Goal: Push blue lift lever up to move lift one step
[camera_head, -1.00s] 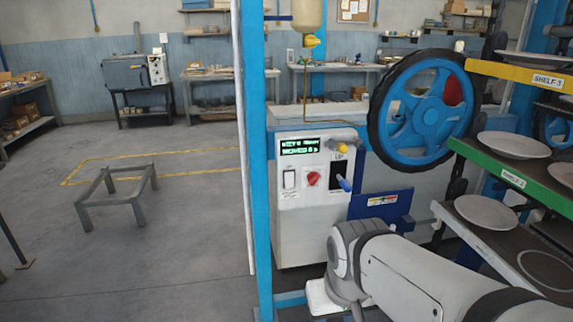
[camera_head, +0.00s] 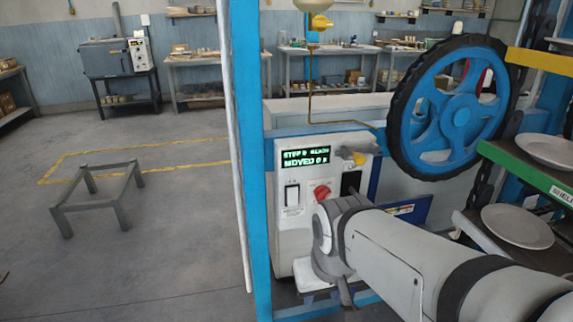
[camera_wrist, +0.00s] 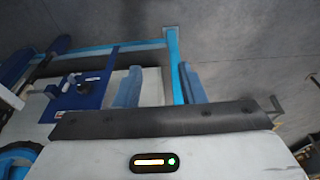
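In the head view my wrist covers the lower right of the box. I cannot tell whether a finger touches the lever.
A red knob (camera_head: 321,192) and a yellow-tipped part (camera_head: 359,158) sit close to the slot. A large blue wheel (camera_head: 460,118) and shelves with plates (camera_head: 517,226) stand at right. A blue post (camera_head: 254,180) stands left of the box. Open floor lies left, around a low metal frame (camera_head: 98,202).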

